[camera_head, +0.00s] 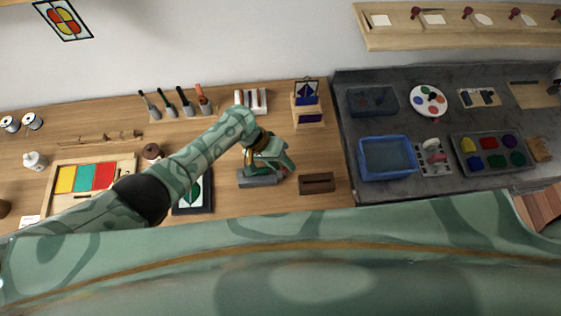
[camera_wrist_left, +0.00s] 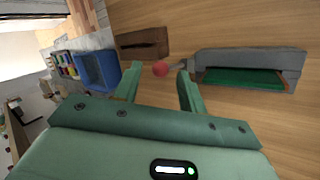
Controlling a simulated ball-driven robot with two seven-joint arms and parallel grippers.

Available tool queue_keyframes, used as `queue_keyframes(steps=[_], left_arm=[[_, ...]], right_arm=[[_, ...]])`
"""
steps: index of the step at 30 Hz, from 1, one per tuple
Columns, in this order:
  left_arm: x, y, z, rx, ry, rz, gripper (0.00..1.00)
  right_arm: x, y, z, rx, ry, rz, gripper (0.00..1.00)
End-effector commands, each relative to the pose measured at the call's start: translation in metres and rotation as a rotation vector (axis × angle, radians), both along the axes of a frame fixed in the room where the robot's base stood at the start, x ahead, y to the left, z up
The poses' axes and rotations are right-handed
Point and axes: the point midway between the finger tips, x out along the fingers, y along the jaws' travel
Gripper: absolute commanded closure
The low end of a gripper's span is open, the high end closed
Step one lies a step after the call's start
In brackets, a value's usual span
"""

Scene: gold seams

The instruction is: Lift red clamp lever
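The clamp is a grey block with a green strip and stands on the wooden bench. It shows in the wrist view (camera_wrist_left: 248,62) and in the head view (camera_head: 258,181). Its lever ends in a red ball knob (camera_wrist_left: 160,69) at the clamp's left end in the wrist view. My left gripper (camera_wrist_left: 157,78) is open, with its two green fingers apart. The red knob shows in the gap between the fingertips; I cannot tell how deep it sits or whether it touches them. In the head view my left gripper (camera_head: 272,160) is over the clamp and partly hides it. My right gripper is not in view.
A dark brown wooden block (camera_head: 317,183) lies close to the right of the clamp. A framed panel (camera_head: 193,196) lies to its left, below my arm. A small wooden stand (camera_head: 308,112) is behind. A blue tray (camera_head: 387,158) stands on the grey counter to the right.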

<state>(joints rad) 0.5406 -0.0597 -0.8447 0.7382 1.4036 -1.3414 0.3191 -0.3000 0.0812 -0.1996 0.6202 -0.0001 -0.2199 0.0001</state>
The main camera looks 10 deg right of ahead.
Motion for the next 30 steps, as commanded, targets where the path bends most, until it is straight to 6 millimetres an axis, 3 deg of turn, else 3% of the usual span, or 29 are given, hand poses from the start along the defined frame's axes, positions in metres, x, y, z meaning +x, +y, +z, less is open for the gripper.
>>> queue_keyframes(steps=[7,21,30], left_arm=[[0.003,0.007,0.013,-0.001,-0.001,0.0,0.59],[0.031,0.066,0.111,0.001,-0.003,0.0,0.59],[0.038,0.082,0.135,0.001,0.0,0.001,0.59]], right_arm=[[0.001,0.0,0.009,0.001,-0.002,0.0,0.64],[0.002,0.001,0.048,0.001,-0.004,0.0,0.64],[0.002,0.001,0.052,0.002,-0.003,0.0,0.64]])
